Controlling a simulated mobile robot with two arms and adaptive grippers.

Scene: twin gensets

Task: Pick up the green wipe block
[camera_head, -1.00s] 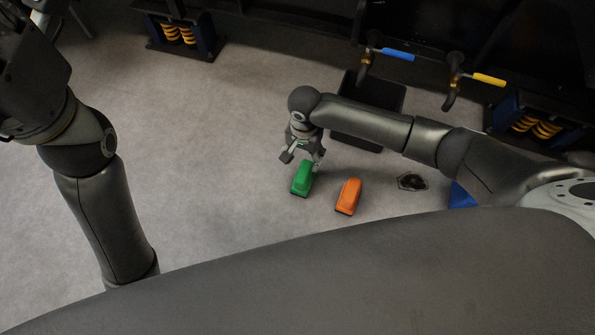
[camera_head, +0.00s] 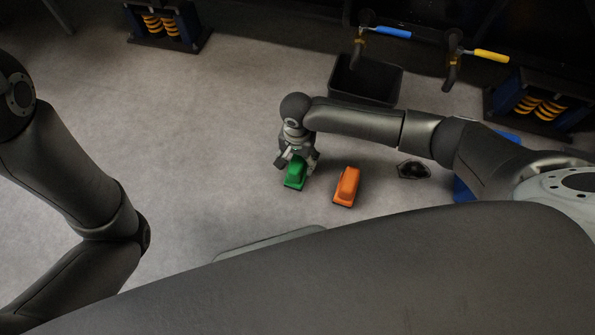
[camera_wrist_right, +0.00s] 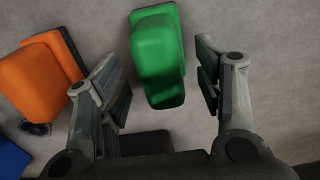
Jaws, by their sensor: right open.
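The green wipe block (camera_head: 294,177) rests on the grey floor, left of the orange block. It also shows in the right wrist view (camera_wrist_right: 158,60), lying between the two fingers of my right gripper. My right gripper (camera_head: 297,165) is open, pointing down at the green block, with a finger on either side. The block's far end reaches beyond the fingertips. My left arm shows at the left edge of the head view, but its gripper is out of view.
An orange block (camera_head: 346,187) lies just right of the green one. A dark hexagonal piece (camera_head: 413,170) lies farther right. A black open bin (camera_head: 366,83) stands behind my right arm. Blue-handled (camera_head: 393,32) and yellow-handled (camera_head: 491,56) valves are at the back. Floor on the left is clear.

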